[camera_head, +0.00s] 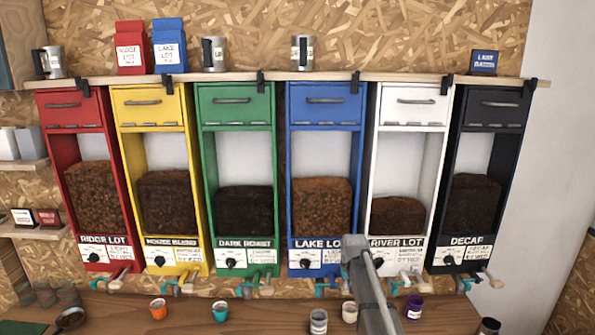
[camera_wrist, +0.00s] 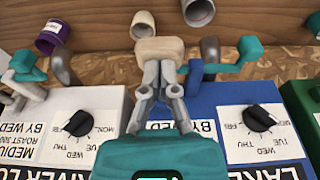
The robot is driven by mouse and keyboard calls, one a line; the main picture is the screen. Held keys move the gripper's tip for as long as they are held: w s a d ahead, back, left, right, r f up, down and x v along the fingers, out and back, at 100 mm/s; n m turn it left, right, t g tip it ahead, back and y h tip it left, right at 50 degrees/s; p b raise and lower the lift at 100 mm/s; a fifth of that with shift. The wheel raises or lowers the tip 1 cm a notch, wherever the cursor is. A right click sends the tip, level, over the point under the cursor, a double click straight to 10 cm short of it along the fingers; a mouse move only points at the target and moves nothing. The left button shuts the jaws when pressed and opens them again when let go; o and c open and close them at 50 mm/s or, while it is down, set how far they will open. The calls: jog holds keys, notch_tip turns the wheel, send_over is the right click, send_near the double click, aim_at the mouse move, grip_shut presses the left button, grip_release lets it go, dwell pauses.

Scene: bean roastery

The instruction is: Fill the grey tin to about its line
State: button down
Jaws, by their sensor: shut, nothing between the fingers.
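The grey tin (camera_head: 318,321) stands on the wooden counter below the blue Lake Lot bin (camera_head: 291,180). In the upside-down wrist view it shows as a grey tin (camera_wrist: 199,12) at the top edge. Its fill level cannot be made out. My gripper (camera_wrist: 160,72) is shut and empty, at the lower right of the Lake Lot bin. Its fingertips are at a cream lever end (camera_wrist: 159,50); I cannot tell whether they touch. A teal lever (camera_wrist: 250,50) and a grey spout (camera_wrist: 210,50) are beside it. In the head view my arm hides the fingertips.
A cream tin (camera_head: 349,312) and purple tin (camera_head: 414,306) stand near my arm. An orange tin (camera_head: 158,309) and teal tin (camera_head: 220,311) are left. Other bins, including River Lot (camera_head: 400,160), line the wall, with levers sticking out below.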

aim_at(347, 292)
jog(key=shift+f+b, duration=1.85)
jog(key=shift+f, duration=0.05)
dwell(6.1)
